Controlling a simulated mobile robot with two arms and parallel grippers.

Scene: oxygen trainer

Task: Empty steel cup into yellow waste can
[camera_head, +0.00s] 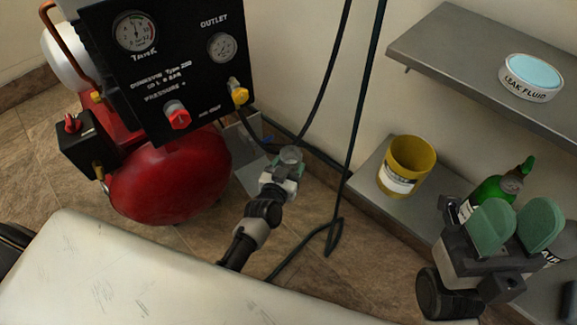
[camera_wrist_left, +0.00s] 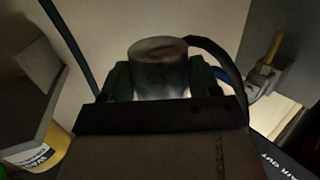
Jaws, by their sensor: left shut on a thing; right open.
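The steel cup (camera_head: 291,156) is in my left gripper (camera_head: 287,166), in the middle of the head view, near the compressor. In the left wrist view the cup (camera_wrist_left: 158,66) stands between the two dark green fingers, which are shut on it. Its contents cannot be made out. The yellow waste can (camera_head: 407,165) stands upright on the lower shelf, to the right of the cup and apart from it. Part of it shows at the lower left of the wrist view (camera_wrist_left: 42,155). My right gripper (camera_head: 515,226) is open and empty at the lower right.
A red compressor (camera_head: 170,175) with a black gauge panel (camera_head: 180,70) stands at the left. Dark hoses (camera_head: 362,110) hang between it and the can. A green bottle (camera_head: 492,188) is behind my right gripper. A leak fluid dish (camera_head: 531,78) sits on the upper shelf (camera_head: 455,60).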

